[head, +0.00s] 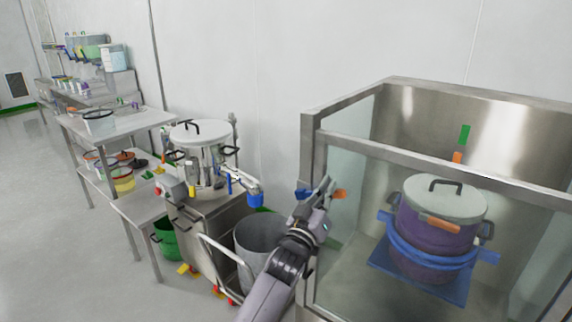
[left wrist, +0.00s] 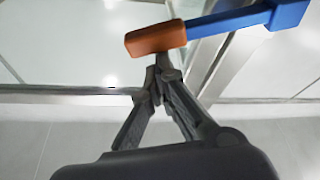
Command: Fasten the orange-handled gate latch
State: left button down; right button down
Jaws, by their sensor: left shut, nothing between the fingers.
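The gate latch has an orange handle (head: 341,193) and a blue arm (head: 303,193), and sits at the corner post of the glass-walled enclosure. My left gripper (head: 327,184) is in front of it and hides its middle. In the left wrist view the orange handle (left wrist: 156,38) lies at the end of the blue bar (left wrist: 238,20). There my left gripper (left wrist: 160,68) is shut and empty, its fingertips just below the handle's edge. I cannot tell whether they touch it. My right gripper is not in view.
The steel-framed enclosure (head: 440,163) holds a lidded purple drum (head: 415,228) with blue bands on a blue base. Left of it stand a steel cart with a lidded pot (head: 200,135), a grey bin (head: 257,243) and steel benches. Open floor (head: 60,230) lies at far left.

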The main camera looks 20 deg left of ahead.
aim_at(340, 197)
pick_arm(q)
jog(key=shift+s+d+f+m+h+b, duration=0.1)
jog(key=shift+d+f+m+h+b, duration=0.15)
jog(key=shift+f+m, duration=0.3)
jog(key=shift+d+f+m+h+b, duration=0.15)
jog(key=shift+f+m+h, duration=0.25)
jog(key=shift+m, duration=0.25)
jog(key=shift+s+d+f+m+g+h+b, duration=0.15)
jog(key=shift+d+f+m+h+b, duration=0.15)
jog(key=shift+f+m+h, duration=0.45)
jog(key=shift+s+d+f+m+g+h+b, duration=0.15)
jog(key=shift+f+m+b, duration=0.25)
jog(key=shift+m, duration=0.75)
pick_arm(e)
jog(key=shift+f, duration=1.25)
pick_arm(q)
jog(key=shift+w+f, duration=0.1)
jog(key=shift+f, duration=0.1)
